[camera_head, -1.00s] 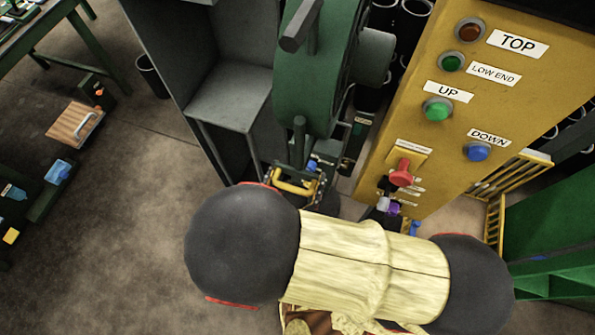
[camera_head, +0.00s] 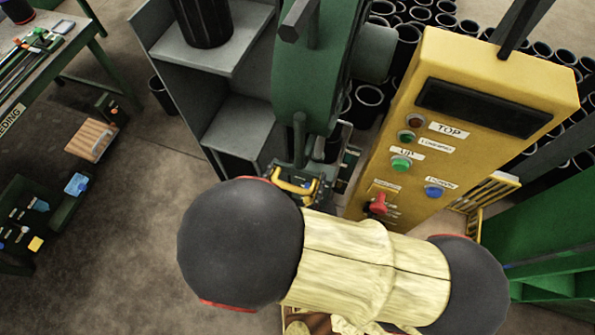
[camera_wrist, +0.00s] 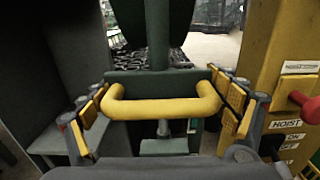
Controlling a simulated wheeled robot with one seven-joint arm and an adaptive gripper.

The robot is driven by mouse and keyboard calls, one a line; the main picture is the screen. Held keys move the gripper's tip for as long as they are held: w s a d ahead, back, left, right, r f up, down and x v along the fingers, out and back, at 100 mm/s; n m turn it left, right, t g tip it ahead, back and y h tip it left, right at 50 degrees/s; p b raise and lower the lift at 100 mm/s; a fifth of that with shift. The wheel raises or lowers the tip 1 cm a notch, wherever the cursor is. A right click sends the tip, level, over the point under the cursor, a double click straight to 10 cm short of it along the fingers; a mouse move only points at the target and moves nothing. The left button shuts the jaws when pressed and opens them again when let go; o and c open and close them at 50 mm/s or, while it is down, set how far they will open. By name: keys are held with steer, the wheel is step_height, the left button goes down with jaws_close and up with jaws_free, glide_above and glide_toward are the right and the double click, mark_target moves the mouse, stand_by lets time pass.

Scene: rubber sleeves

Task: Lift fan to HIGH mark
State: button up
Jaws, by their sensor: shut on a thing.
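My gripper (camera_wrist: 163,112) is shut on a yellow handle (camera_wrist: 165,109); the padded fingers sit at its two ends in the wrist view. The handle is fixed to a dark green block. In the head view, the handle (camera_head: 291,187) shows just beyond my arm, with my gripper (camera_head: 298,192) partly hidden. A green round housing (camera_head: 315,75), maybe the fan, stands above it. A yellow control panel (camera_head: 390,130) at right has a TOP lamp, UP and DOWN buttons, and a red switch (camera_head: 377,204). The wrist view shows HOIST beside the red switch (camera_wrist: 304,101). I see no HIGH mark.
A grey shelf unit (camera_head: 237,128) stands left of the housing. Many black sleeves (camera_head: 369,96) stand behind the panel. A yellow railing (camera_head: 487,192) and a green frame (camera_head: 545,215) are at right. Open floor (camera_head: 130,240) lies at left, with a workbench (camera_head: 50,85) beyond.

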mark_target(297, 142)
steer(key=shift+r+p, duration=1.65)
steer(key=shift+r, duration=0.9)
steer(key=shift+a, duration=0.1)
steer(key=o, duration=1.3)
steer(key=shift+r, duration=0.1)
steer(key=shift+o, duration=1.2)
step_height(297, 142, up, 10)
steer(key=shift+f, duration=0.1)
